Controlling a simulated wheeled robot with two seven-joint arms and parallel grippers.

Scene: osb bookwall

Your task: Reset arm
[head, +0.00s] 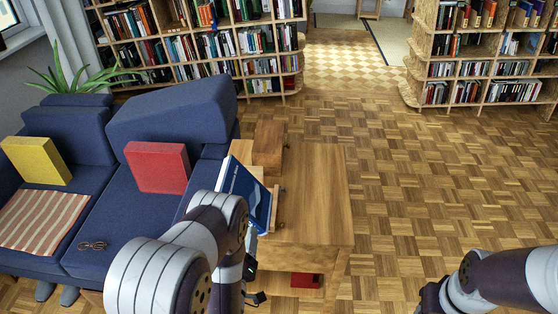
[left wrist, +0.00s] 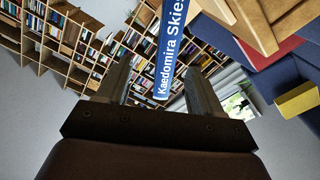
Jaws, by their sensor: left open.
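My left gripper (head: 256,284) is mostly hidden behind my left arm in the head view; two dark finger parts show beside the wooden side table. In the left wrist view my left gripper (left wrist: 158,82) has its two fingers spread apart. The spine of a blue book (left wrist: 170,45), lettered "Kaedomira Skies", appears in the gap between them, with space on both sides. In the head view the blue book (head: 246,194) leans tilted against a wooden stand on the table. My right arm shows at the lower right; its gripper is out of the picture.
The wooden side table (head: 318,195) stands close to my left arm, with a red object (head: 305,280) low under its top. A blue sofa (head: 110,205) with yellow and red cushions is at the left. Bookshelves (head: 190,45) line the back. Parquet floor (head: 420,185) is clear at the right.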

